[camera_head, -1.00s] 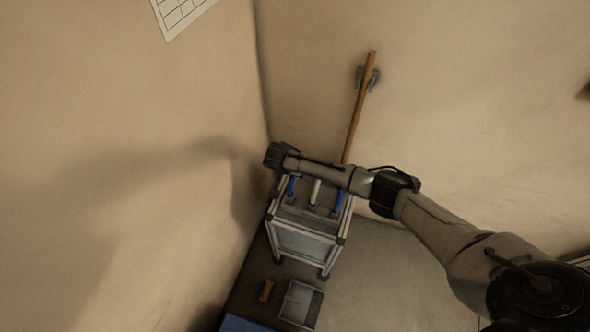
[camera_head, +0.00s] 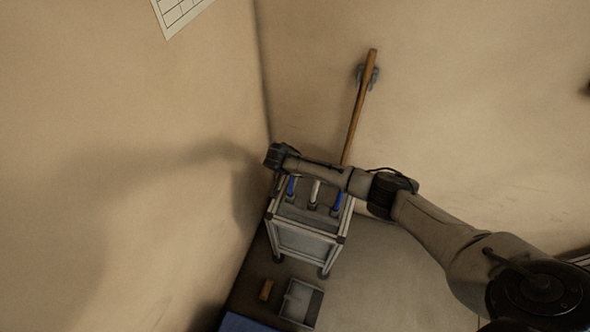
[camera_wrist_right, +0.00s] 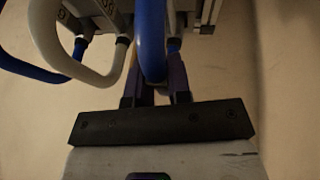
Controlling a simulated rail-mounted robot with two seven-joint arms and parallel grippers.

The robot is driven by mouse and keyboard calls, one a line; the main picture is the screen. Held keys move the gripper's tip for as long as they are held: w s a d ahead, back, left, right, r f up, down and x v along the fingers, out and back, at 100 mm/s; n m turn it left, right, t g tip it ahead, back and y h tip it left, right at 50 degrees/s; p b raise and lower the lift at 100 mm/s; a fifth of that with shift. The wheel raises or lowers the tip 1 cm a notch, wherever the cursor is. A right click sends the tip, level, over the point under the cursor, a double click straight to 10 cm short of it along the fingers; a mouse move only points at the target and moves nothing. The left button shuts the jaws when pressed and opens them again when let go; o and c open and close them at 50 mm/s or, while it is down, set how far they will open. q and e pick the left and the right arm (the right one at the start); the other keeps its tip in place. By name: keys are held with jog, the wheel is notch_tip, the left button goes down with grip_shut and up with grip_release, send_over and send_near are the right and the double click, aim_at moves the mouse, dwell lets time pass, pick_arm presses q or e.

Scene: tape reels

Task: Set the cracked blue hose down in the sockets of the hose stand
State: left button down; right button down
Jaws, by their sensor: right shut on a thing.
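My right gripper (camera_wrist_right: 155,88) is shut on a blue hose (camera_wrist_right: 150,40), whose bend hangs between its fingers in the right wrist view. A blue end shows at a dark socket (camera_wrist_right: 174,45) just beyond the fingers; whether the held hose is fully seated is unclear. A white hose (camera_wrist_right: 88,76) and another blue hose (camera_wrist_right: 28,70) loop to its left. In the head view my right arm reaches over the hose stand (camera_head: 305,243); a blue hose (camera_head: 291,187), a white hose (camera_head: 315,191) and a blue hose (camera_head: 338,201) show there. No crack is visible. My left gripper is out of view.
The stand is near the wall corner. A wooden pole (camera_head: 359,105) leans along the wall behind it. On the floor in front lie a grey open box (camera_head: 301,303) and a small orange-brown block (camera_head: 266,290). The floor right of the stand is clear.

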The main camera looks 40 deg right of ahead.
jog(key=c, duration=1)
grip_release()
jog(key=shift+p+v, duration=1.4)
jog(key=shift+v, duration=5.55)
